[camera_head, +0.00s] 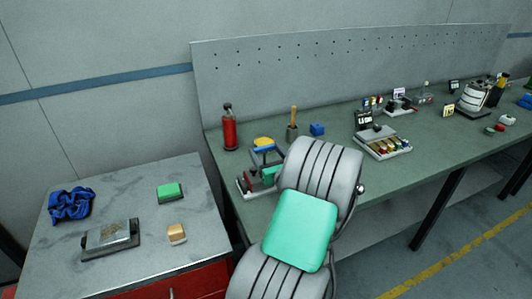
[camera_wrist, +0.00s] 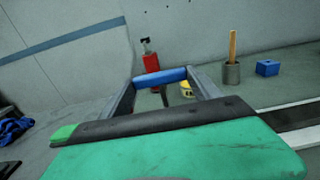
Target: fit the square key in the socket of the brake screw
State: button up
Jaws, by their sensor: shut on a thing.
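My gripper (camera_wrist: 160,82) is shut on a blue bar-shaped handle (camera_wrist: 160,76), which lies crosswise between its two grey fingers in the wrist view. I take this to be the handle of the square key; its square end does not show. In the head view my arm hides most of the gripper. A yellow part (camera_head: 263,142) shows there, and a yellow thing (camera_wrist: 187,90) shows beyond the fingers. I cannot make out the brake screw or its socket.
A red bottle (camera_head: 229,132) stands behind the device. A grey pot with a wooden handle (camera_head: 292,131) and a blue block (camera_head: 317,129) stand to its right. A tray of coloured items (camera_head: 385,147) lies farther right. A side table (camera_head: 75,239) holds a blue cloth.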

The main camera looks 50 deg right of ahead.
jog(key=shift+f, duration=0.25)
jog(key=o, duration=1.6)
jog(key=shift+s, duration=0.15)
jog(key=b+v, duration=0.1)
jog(key=v, duration=0.6)
jog(key=shift+s+a+b, duration=0.2)
jog(key=shift+b, duration=0.2)
